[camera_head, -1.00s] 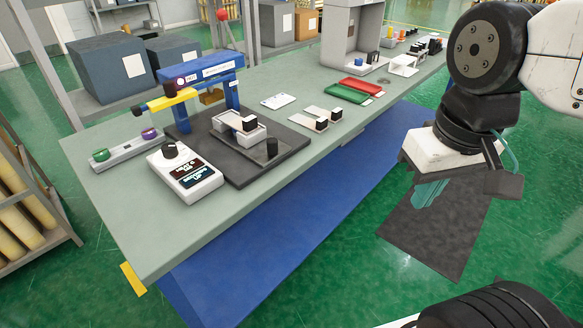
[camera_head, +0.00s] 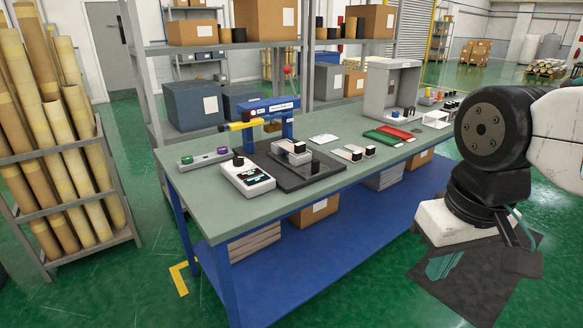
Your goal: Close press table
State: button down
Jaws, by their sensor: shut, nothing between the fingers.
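A small bench press with a blue frame (camera_head: 268,108) and a yellow bar (camera_head: 243,125) stands on a dark base plate (camera_head: 290,183) on the workbench. A dark knob (camera_head: 315,167) stands at the plate's front right.
A white control box (camera_head: 247,179) stands left of the plate; a bar with green and purple knobs (camera_head: 205,158) lies behind it. Red (camera_head: 395,132) and green (camera_head: 382,138) trays lie to the right. A roll rack (camera_head: 60,160) stands at left. Floor in front is clear.

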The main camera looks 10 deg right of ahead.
aim_at(308, 169)
jog(key=u, duration=0.45)
jog(key=i, duration=1.15)
jog(key=z, duration=0.8)
